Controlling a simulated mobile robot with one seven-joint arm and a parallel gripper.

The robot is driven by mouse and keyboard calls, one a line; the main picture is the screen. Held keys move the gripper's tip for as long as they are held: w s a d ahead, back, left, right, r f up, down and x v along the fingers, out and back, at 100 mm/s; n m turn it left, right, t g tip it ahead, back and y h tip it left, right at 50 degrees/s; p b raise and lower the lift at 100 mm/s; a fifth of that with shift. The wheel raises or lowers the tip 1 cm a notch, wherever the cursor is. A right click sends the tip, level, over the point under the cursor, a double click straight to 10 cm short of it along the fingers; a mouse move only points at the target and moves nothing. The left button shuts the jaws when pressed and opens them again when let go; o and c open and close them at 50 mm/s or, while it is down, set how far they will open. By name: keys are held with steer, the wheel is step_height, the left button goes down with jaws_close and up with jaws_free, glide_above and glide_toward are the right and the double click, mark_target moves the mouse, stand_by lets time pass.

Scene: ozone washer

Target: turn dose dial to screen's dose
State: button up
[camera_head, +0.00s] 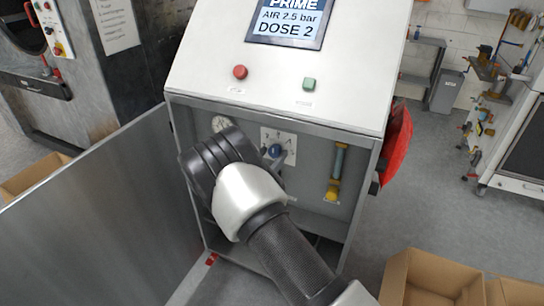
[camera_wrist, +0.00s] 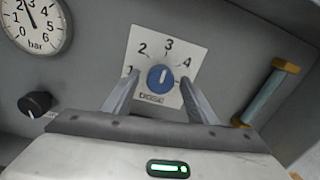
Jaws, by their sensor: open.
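The dose dial (camera_wrist: 160,79) is a round blue knob on a white plate marked 1 to 4 and further right. Its white pointer line stands nearly upright, close to the 3. In the head view the dial (camera_head: 275,151) is partly covered by my arm. The screen (camera_head: 289,18) reads PRIME, AIR 2.5 bar, DOSE 2. My gripper (camera_wrist: 159,82) is open, with one finger on each side of the knob and visible gaps between. The right finger covers the plate's right part. Whether the tips reach the knob's depth cannot be told.
A pressure gauge (camera_wrist: 35,24) and a black knob (camera_wrist: 38,104) lie left of the dial. A yellow-ended tube (camera_wrist: 268,92) is on the right. A metal panel (camera_head: 100,215) stands left of the cabinet. Red and green buttons (camera_head: 309,84) sit above; cardboard boxes (camera_head: 430,280) stand lower right.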

steer(key=shift+w+d, duration=0.15)
steer(key=shift+w, duration=0.15)
steer(key=c, duration=1.1)
steer(key=shift+o, duration=0.2)
steer(key=n+p, duration=0.1)
steer(key=n, duration=0.3)
steer(key=shift+s+n, duration=0.1)
steer(key=shift+n, duration=0.3)
steer(key=shift+n+p, duration=1.05)
steer(key=shift+n, duration=1.55)
steer(key=shift+f, duration=0.1)
